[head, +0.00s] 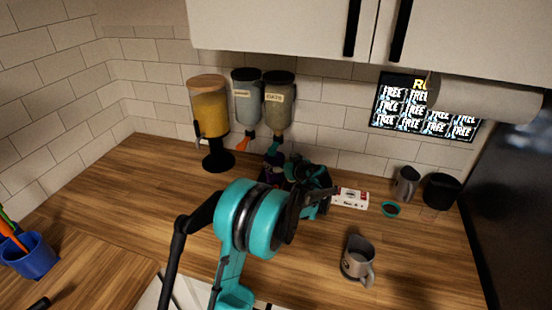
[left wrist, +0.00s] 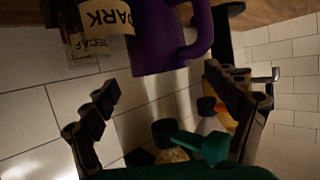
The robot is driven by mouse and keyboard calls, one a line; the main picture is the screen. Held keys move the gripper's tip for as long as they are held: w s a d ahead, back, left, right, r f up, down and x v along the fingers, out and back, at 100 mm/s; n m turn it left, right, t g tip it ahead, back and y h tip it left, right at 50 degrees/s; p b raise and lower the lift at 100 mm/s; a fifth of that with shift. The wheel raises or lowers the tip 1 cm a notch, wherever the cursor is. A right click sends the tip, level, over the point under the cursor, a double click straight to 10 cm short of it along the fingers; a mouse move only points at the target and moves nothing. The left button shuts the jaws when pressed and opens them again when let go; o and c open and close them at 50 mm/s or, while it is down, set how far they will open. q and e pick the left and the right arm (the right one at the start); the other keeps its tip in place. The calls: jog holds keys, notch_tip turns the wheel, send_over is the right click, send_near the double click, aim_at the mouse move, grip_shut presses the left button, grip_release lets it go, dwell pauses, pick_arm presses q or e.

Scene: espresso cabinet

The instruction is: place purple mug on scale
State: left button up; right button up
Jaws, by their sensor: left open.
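The purple mug (left wrist: 162,38) hangs into the top of the left wrist view, which shows the room inverted. Its handle is on the right side. My left gripper (left wrist: 160,86) is open, with one finger to each side below the mug in that picture; the fingers look apart from it. In the head view my left gripper (head: 303,178) is over the back of the counter, below the hanging dispensers. My own arm hides most of the mug there. I cannot make out a scale in either view. My right gripper is not in view.
A juice dispenser (head: 210,115) and two wall dispensers stand behind the gripper. A grey mug (head: 357,262) stands nearer.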

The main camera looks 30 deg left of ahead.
pick_arm(q)
jog(key=s+d+r+m+h+p, duration=0.1)
jog(key=s+d+r+m+h, duration=0.2)
jog(key=s+d, duration=0.55)
jog(key=s+d+r+m+h, duration=0.3)
jog(key=s+d, duration=0.2)
jog(key=s, duration=0.7)
jog(key=s+d+f+m+h, duration=0.2)
jog(key=s+d, duration=0.3)
jog(key=s, duration=0.3)
jog(key=s+d+f+m+h, duration=0.2)
jog(key=s+d+m+h, duration=0.1)
jog(key=s+d, duration=0.2)
jog(key=s, duration=0.2)
jog(key=shift+s+d+f+m+h, duration=0.3)
jog(key=shift+s+f, duration=0.1)
jog(key=shift+f+b, duration=0.4)
jog(key=shift+f, duration=0.15)
